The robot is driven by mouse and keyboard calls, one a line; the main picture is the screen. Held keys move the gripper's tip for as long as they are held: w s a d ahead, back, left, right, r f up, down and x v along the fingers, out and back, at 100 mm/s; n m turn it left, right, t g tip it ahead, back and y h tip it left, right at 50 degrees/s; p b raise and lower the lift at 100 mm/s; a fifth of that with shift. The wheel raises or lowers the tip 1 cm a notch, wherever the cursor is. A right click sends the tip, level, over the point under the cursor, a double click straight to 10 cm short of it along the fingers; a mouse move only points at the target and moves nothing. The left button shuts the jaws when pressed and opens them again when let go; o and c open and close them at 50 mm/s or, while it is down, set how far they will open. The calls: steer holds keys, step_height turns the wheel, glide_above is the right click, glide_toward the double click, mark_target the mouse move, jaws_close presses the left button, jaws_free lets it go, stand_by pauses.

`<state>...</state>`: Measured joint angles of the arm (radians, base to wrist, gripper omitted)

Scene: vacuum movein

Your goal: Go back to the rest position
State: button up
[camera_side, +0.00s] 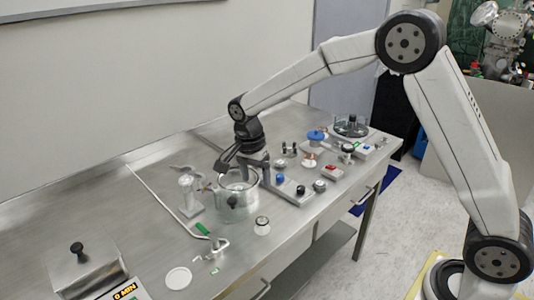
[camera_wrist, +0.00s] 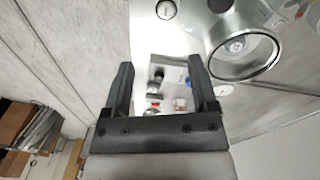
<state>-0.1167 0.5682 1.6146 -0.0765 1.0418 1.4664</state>
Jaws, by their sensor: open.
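My gripper (camera_side: 226,165) is just above the open rim of a round metal chamber (camera_side: 238,208) on the steel table. In the side view I cannot tell whether it touches the rim. In the wrist view my gripper (camera_wrist: 160,66) has its two dark fingers spread apart, with nothing between them. The round chamber opening (camera_wrist: 247,52) lies to the right of the fingers there, and a pale round part shows inside it. My arm reaches across from the right side.
The steel table (camera_side: 120,215) carries a control row with a blue knob (camera_side: 279,178) right of the chamber. A small stand (camera_side: 188,192) is left of it. A green-handled tool (camera_side: 203,229) and white disc (camera_side: 178,278) lie in front. A lidded box (camera_side: 84,268) stands front left.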

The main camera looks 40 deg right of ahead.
steer(key=s+d+f+n+t, duration=0.1)
steer(key=s+d+n, duration=0.1)
steer(key=s+n, duration=0.5)
steer(key=s+d+f+n+t, duration=0.2)
steer(key=s+n, duration=0.6)
steer(key=s, duration=0.4)
steer(key=shift+s+d+y, duration=0.2)
steer(key=shift+s+y, duration=0.05)
steer(key=shift+y, duration=0.15)
